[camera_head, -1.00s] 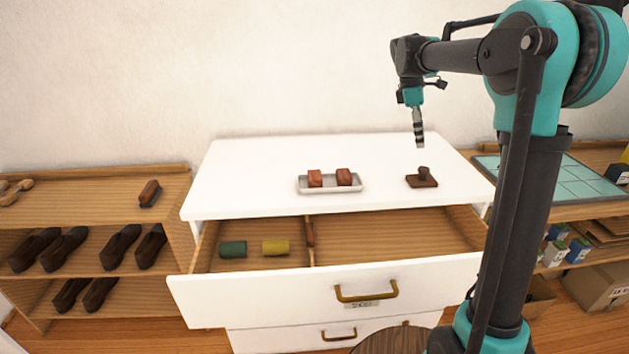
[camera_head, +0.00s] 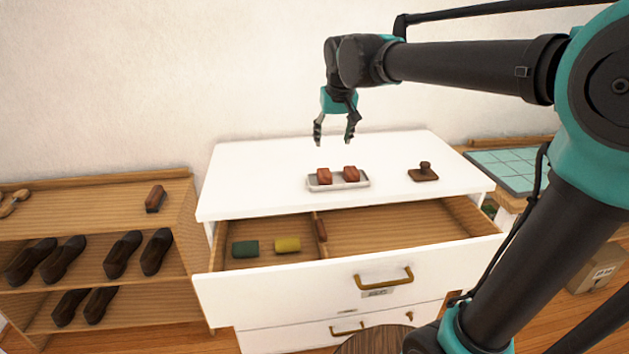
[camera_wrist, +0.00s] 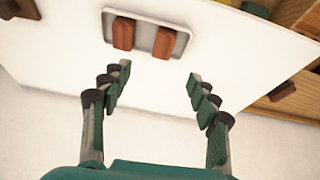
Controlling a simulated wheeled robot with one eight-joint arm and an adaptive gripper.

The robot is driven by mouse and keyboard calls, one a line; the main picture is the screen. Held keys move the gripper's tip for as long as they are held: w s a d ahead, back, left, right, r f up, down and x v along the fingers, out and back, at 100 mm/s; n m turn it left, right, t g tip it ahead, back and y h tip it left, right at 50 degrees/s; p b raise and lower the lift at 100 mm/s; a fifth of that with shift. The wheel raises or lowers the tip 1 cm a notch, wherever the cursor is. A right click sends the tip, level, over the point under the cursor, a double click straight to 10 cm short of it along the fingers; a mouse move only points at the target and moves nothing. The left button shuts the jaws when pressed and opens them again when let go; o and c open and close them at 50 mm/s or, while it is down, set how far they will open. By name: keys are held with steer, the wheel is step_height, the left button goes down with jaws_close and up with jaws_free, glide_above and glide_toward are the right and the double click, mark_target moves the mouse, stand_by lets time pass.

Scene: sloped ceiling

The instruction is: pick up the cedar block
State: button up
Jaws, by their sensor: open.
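Two reddish-brown blocks lie apart in a small white tray (camera_head: 338,187) on the white dresser top; either could be the cedar block. The left block (camera_head: 324,176) and right block (camera_head: 351,173) look much alike. In the wrist view the tray (camera_wrist: 180,18) is at the top, with one block (camera_wrist: 123,33) left and the other (camera_wrist: 164,43) right. My gripper (camera_head: 334,141) is open and empty, above and behind the tray. Its fingers (camera_wrist: 158,78) are spread below the tray in the wrist view, touching neither block.
A brown knobbed stamp-like piece (camera_head: 423,173) stands right of the tray. The drawer (camera_head: 345,274) is open in front, holding a green roll (camera_head: 245,249), a yellow roll (camera_head: 287,244) and a small brown piece (camera_head: 321,230). A shoe shelf (camera_head: 95,222) stands left.

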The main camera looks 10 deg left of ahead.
glide_toward(325, 172)
steer(key=x, duration=0.5)
steer(key=shift+s+d+f, duration=0.15)
steer(key=shift+s+f, duration=0.05)
steer(key=shift+s, duration=0.05)
steer(key=shift+x, duration=2.65)
steer(key=shift+w+r, duration=0.1)
steer(key=shift+w, duration=0.1)
steer(key=c, duration=1.1)
